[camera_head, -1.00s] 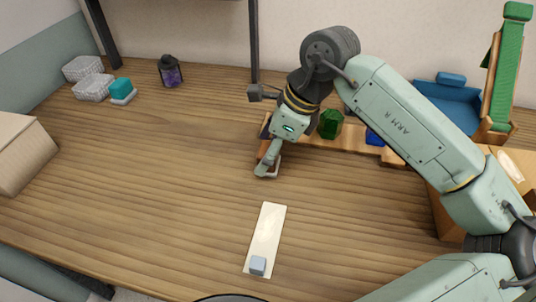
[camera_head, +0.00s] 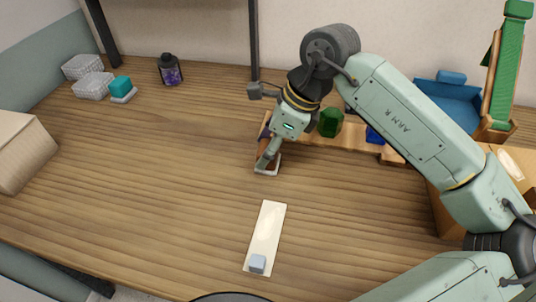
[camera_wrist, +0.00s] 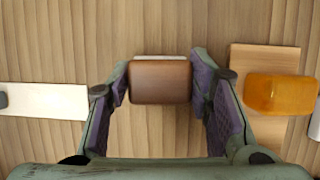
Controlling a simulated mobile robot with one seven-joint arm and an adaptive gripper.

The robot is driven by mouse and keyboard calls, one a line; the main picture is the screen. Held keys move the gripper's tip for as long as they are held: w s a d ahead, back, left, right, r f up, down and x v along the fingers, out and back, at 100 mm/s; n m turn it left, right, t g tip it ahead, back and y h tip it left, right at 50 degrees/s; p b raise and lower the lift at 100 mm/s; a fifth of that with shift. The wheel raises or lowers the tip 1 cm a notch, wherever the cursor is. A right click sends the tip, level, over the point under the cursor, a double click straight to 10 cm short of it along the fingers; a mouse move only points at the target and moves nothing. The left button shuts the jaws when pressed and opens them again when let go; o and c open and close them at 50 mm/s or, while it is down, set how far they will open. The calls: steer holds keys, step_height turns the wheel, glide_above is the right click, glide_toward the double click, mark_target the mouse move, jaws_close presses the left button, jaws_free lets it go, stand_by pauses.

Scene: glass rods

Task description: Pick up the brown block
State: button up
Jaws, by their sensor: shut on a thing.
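The brown block (camera_wrist: 160,82) sits between the two fingers of my gripper (camera_wrist: 162,88) in the wrist view. Both fingers press against its left and right sides, so my gripper is shut on it. A pale edge shows just beyond the block in the wrist view. In the head view, my gripper (camera_head: 267,160) is low over the table, and the block (camera_head: 263,149) is mostly hidden behind it. A small pale-rimmed base (camera_head: 267,172) shows under the fingertips. I cannot tell whether the block touches it.
A wooden strip (camera_head: 350,139) bearing green and blue pieces lies right of my gripper. An amber block (camera_wrist: 280,94) is close by on the right in the wrist view. A cream strip (camera_head: 268,224) with a grey cube (camera_head: 257,264) lies in front. The table's left middle is clear.

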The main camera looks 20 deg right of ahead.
mark_target(262, 147)
steer(key=shift+r, duration=0.8)
steer(key=shift+a+p+v, duration=0.2)
steer(key=shift+p+v, duration=0.15)
steer(key=shift+v, duration=0.7)
steer(key=s+d+b, duration=0.2)
steer(key=s, duration=0.5)
steer(key=s+d+r+b, duration=0.1)
steer(key=s+d+b, duration=0.1)
steer(key=s, duration=0.6)
steer(key=shift+r, duration=0.2)
steer(key=shift+d, duration=0.1)
